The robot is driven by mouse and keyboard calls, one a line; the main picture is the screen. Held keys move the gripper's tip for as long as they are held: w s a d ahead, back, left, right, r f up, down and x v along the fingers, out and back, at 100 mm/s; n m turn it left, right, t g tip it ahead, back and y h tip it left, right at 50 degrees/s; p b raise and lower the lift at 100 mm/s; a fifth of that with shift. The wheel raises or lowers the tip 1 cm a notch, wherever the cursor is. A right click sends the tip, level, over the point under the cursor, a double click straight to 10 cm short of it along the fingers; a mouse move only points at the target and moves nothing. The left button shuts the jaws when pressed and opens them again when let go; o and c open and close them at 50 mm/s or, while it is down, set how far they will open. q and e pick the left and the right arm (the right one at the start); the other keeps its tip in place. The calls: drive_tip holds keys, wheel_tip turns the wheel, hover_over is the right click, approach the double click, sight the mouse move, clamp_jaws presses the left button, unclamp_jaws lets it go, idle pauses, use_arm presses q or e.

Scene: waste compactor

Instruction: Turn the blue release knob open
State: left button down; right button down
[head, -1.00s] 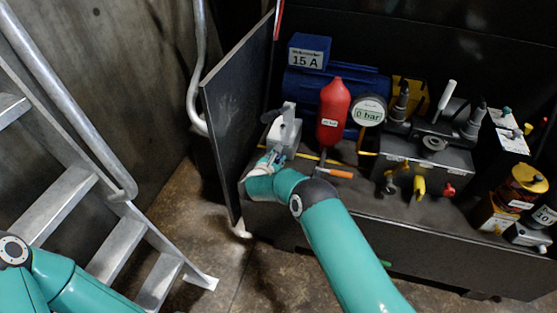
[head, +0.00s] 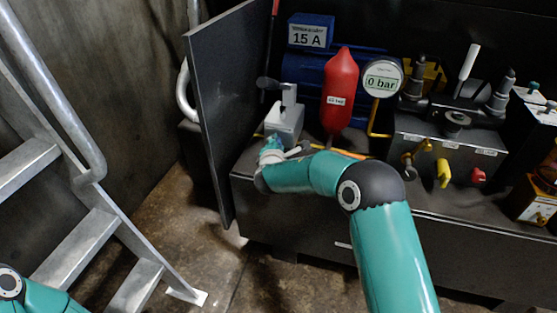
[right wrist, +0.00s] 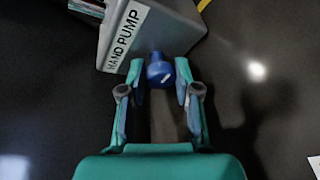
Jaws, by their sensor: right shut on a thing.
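The blue release knob (right wrist: 160,72) sits at the lower end of the grey hand pump, which is labelled HAND PUMP (right wrist: 150,30) in the right wrist view. A white mark runs slantwise on the knob. My right gripper (right wrist: 160,80) is shut on the knob, with one finger on each side. In the head view the hand pump (head: 286,118) stands at the left end of the black bench, and my right gripper (head: 270,146) is at its front foot. The knob cannot be made out there. My left gripper is out of view; only part of its arm shows.
A red accumulator (head: 340,90) and a 0 bar gauge (head: 383,78) stand right of the pump. A valve block with coloured knobs (head: 450,150) is further right. A dark upright panel (head: 225,110) closes off the left, beside a metal ladder (head: 80,250).

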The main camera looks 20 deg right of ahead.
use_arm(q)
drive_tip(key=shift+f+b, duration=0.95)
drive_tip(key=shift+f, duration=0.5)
use_arm(e)
drive_tip(key=shift+s+d+f+m, duration=0.15)
drive_tip(key=shift+d+f+m, duration=0.2)
drive_tip(key=shift+m, duration=0.25)
drive_tip(key=shift+a, duration=0.1)
drive_tip(key=c, duration=0.8)
unclamp_jaws()
drive_tip(key=shift+a, duration=0.1)
drive_tip(key=shift+a+r, duration=0.1)
drive_tip(key=shift+r, duration=0.05)
drive_tip(key=shift+t, duration=0.3)
drive_tip(key=shift+v, duration=3.95)
